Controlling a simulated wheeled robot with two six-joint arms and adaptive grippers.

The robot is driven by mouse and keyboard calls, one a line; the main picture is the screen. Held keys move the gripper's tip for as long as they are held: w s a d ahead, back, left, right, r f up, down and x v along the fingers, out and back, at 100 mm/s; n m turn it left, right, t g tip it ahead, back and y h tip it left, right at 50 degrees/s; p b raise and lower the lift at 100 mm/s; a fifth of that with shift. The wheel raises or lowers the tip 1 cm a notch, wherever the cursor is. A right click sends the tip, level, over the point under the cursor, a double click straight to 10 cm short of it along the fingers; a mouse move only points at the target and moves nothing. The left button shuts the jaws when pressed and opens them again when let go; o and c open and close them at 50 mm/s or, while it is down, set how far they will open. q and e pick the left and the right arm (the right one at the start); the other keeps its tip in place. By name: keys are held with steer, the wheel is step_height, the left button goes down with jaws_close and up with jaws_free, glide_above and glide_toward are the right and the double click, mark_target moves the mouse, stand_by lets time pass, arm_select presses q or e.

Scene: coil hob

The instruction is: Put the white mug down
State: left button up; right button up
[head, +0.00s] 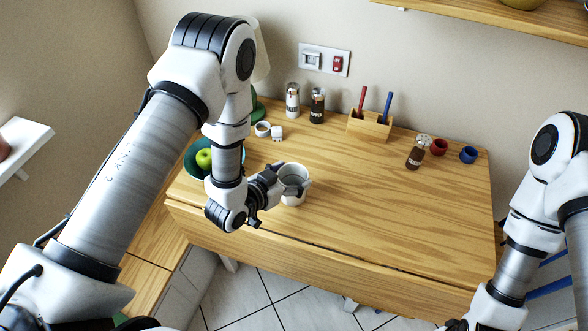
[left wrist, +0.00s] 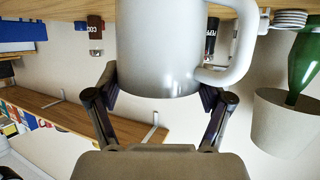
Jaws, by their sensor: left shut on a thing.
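The white mug (head: 296,186) is over the left front part of the wooden table (head: 390,215), apart from the other objects. My left gripper (head: 280,186) is shut on it from the left side. In the left wrist view, which looks upside down, the mug (left wrist: 160,45) sits between the two fingers (left wrist: 160,92), with its handle on the right.
A green bowl (head: 193,170) with a green apple (head: 205,158) stands left of the mug. Small white cups (head: 262,129), two shakers (head: 292,100), a wooden pen holder (head: 370,127), a brown jar (head: 416,156), a red cup (head: 438,147) and a blue cup (head: 468,155) stand farther back. The table's middle is clear.

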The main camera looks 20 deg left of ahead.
arm_select(q)
steer(key=shift+f, duration=0.65)
steer(key=shift+w+d, duration=0.1)
steer(key=shift+w, duration=0.15)
steer(key=o, duration=1.5)
steer(key=shift+c, duration=0.2)
steer(key=shift+o, duration=1.2)
steer(key=shift+s, duration=0.15)
steer(key=shift+s+r, duration=0.1)
arm_select(e)
steer(key=shift+w+f, duration=0.35)
steer(key=shift+f, duration=0.1)
